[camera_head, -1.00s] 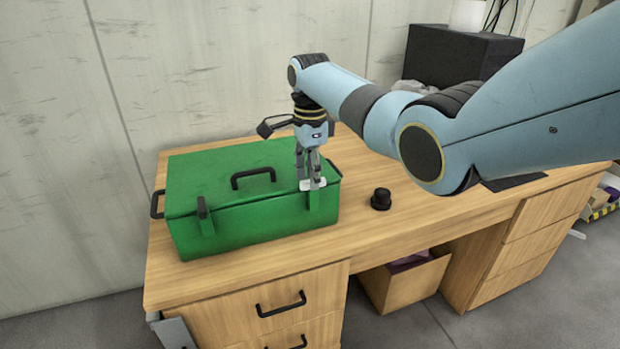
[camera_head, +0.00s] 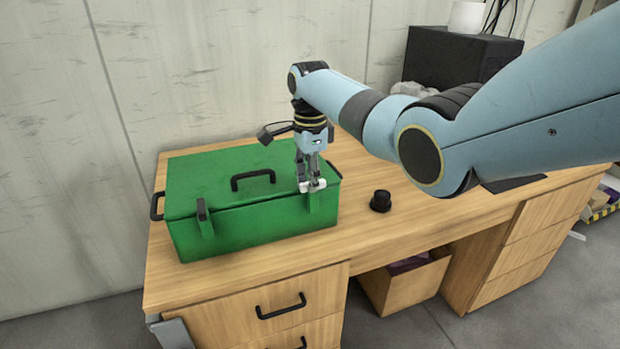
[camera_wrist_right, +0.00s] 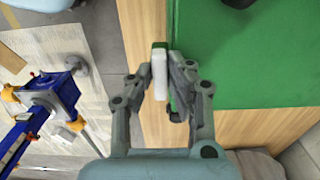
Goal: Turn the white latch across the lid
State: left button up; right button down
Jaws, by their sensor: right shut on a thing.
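A green box (camera_head: 270,222) stands on the wooden desk with its green lid (camera_head: 205,172) closed. The white latch (camera_head: 316,186) is at the front edge of the lid, near its right end. My right gripper (camera_head: 311,185) points down at the latch and is shut on it. In the right wrist view the latch (camera_wrist_right: 159,72) shows as a white bar between the fingertips (camera_wrist_right: 162,80), beside the green lid (camera_wrist_right: 265,60). The fingers hide part of it. My left gripper is not in view.
A black handle (camera_head: 253,180) stands on the lid, and a black catch (camera_head: 203,212) is at its front left. A small black knob-like object (camera_head: 380,200) stands right of the box. The desk top (camera_head: 440,210) is clear around it.

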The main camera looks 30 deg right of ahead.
jog(key=n+p, duration=0.3)
jog(key=shift+s+r, duration=0.1)
jog(key=shift+r, duration=0.1)
jog(key=n+p, duration=0.2)
jog(key=n, duration=0.2)
jog(key=shift+s+f+n, duration=0.1)
jog(key=shift+n, duration=0.3)
jog(key=n+p, duration=0.1)
jog(key=n, duration=0.3)
jog(key=shift+s+d+n, duration=0.1)
jog(key=shift+n, duration=0.2)
jog(key=n, duration=0.5)
jog(key=shift+d+p, duration=0.15)
jog(key=shift+p, duration=0.25)
jog(key=shift+n, duration=0.3)
jog(key=c, duration=1.3)
grip_release()
